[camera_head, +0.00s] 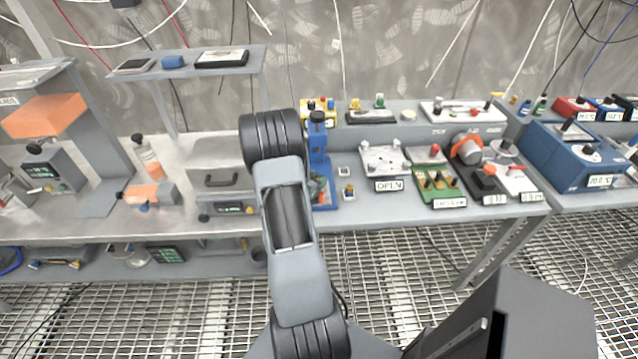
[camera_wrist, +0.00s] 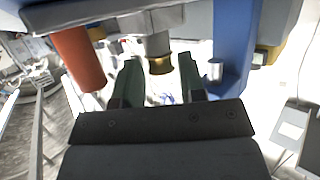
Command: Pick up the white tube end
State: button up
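In the wrist view, a pale grey-white tube end (camera_wrist: 158,45) with a brass-coloured ring at its tip hangs from the top of the picture. I cannot tell for sure that it is the white tube end of the task. My gripper (camera_wrist: 159,65) has two dark green fingers, spread apart. The brass tip shows between the fingertips, with a gap visible on each side. I cannot tell how deep it sits between them. In the head view my arm hides the gripper and this tube end.
An orange-red cylinder (camera_wrist: 78,58) stands left of the fingers and a blue upright (camera_wrist: 238,45) close on the right. In the head view, a blue stand (camera_head: 318,150) is beside my arm, with a grey case (camera_head: 222,182) left and an OPEN-labelled plate (camera_head: 383,160) right.

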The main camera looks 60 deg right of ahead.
jog(key=shift+d+f, duration=0.15)
jog(key=shift+d, duration=0.25)
jog(key=shift+c, duration=0.4)
grip_shut()
